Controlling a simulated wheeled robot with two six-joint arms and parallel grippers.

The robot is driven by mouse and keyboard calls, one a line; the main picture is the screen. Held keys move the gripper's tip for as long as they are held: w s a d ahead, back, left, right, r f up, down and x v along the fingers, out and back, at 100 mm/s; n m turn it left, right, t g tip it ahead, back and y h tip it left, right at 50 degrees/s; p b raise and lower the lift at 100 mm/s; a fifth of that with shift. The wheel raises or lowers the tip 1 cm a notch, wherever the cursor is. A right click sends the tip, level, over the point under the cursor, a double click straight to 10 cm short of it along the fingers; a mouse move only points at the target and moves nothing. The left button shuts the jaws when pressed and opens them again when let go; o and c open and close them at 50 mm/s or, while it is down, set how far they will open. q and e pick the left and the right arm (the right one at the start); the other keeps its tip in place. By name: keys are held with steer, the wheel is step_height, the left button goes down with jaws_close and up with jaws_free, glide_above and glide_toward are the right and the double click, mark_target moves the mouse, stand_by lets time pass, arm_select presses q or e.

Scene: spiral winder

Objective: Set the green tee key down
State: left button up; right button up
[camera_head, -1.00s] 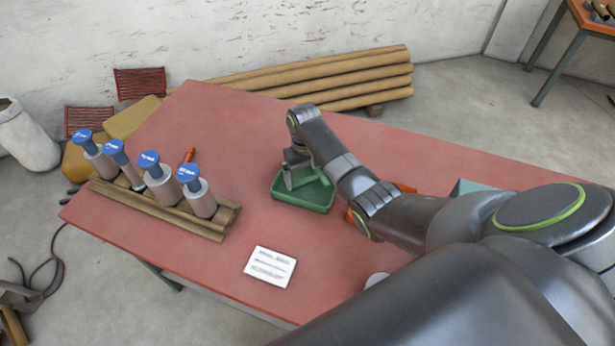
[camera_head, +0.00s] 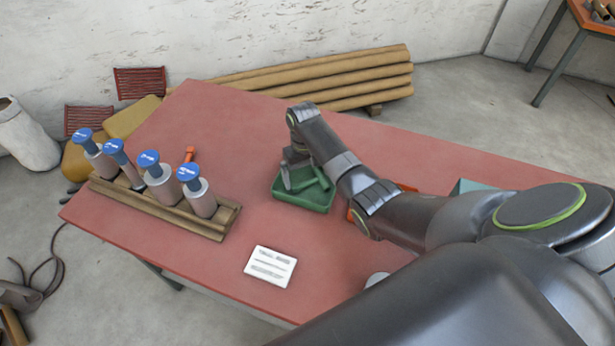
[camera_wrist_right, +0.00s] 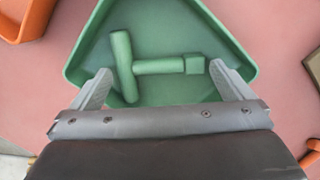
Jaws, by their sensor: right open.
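The green tee key (camera_wrist_right: 155,66) lies in the green tray (camera_wrist_right: 90,50) in the right wrist view, its crossbar to the left and its stem pointing right to a square end. In the head view part of the key (camera_head: 322,178) shows in the tray (camera_head: 305,202), partly hidden by my gripper. My right gripper (camera_wrist_right: 165,84) is open, its two fingers apart at either end of the key, just over the tray. It also shows in the head view (camera_head: 290,186). My left gripper is not in view.
A wooden rack (camera_head: 160,208) with several blue-topped cylinders stands on the left of the red table (camera_head: 230,120). A white card (camera_head: 270,265) lies at the front. An orange object (camera_wrist_right: 22,18) sits beside the tray.

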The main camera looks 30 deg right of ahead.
step_height(320, 180, up, 11)
steer(key=w, duration=0.1)
steer(key=shift+w+f, duration=0.15)
steer(key=shift+f, duration=0.05)
stand_by(0.4)
